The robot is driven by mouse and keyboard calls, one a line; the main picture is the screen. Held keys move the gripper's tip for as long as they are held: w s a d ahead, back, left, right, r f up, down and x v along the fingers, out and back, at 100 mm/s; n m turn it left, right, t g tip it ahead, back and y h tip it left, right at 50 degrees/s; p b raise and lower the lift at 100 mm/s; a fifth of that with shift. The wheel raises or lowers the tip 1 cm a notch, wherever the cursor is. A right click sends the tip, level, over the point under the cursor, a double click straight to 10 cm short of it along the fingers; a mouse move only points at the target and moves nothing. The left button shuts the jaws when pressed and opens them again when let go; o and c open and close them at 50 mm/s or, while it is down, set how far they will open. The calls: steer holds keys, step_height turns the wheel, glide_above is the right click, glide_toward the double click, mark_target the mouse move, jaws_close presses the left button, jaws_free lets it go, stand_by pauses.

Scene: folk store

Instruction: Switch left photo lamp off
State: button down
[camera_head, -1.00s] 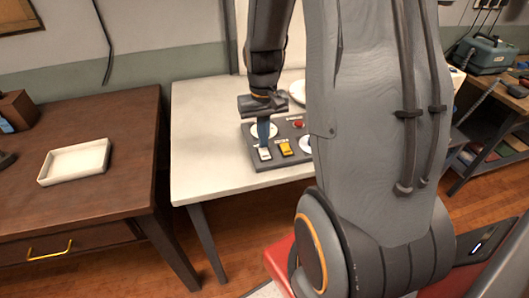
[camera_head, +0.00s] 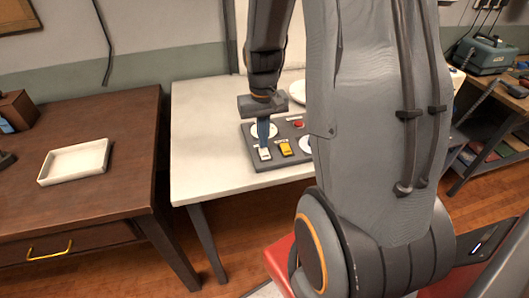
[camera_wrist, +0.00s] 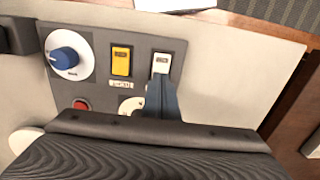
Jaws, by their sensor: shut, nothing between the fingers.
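A dark grey control panel (camera_head: 275,163) lies on the white table. It carries a white rocker switch (camera_head: 265,154) at its left and a yellow rocker switch (camera_head: 285,149) beside it. In the wrist view the white switch (camera_wrist: 161,63) is right of the yellow switch (camera_wrist: 121,61); their labels are too small to read. My gripper (camera_head: 264,141) points down, shut and empty, with its blue fingertips at the white switch's edge. In the wrist view the fingertips (camera_wrist: 161,84) overlap that switch's near end; I cannot tell whether they touch. No photo lamp is recognisable.
The panel also has a blue knob (camera_wrist: 64,58), a red button (camera_head: 298,124) and white dials. A brown desk (camera_head: 120,170) with a white tray (camera_head: 75,162) stands to the left. The white table (camera_head: 205,150) is clear left of the panel. My arm hides the table's right part.

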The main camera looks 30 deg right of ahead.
steer(key=shift+f+b, duration=0.35)
steer(key=shift+f, duration=0.35)
stand_by(0.9)
step_height(320, 180, up, 7)
steer(key=p, duration=0.6)
stand_by(0.3)
steer(key=shift+a, duration=0.1)
stand_by(0.3)
steer(key=s+a+n+b, duration=0.1)
steer(key=s+a+b, duration=0.2)
steer(key=a, duration=0.3)
steer(key=s+a+n+t+b, duration=0.1)
steer(key=s+a+n+b, duration=0.1)
steer(key=s+a+b, duration=0.2)
steer(key=a, duration=0.2)
steer(key=shift+s+a, duration=0.25)
steer(key=shift+a, duration=0.1)
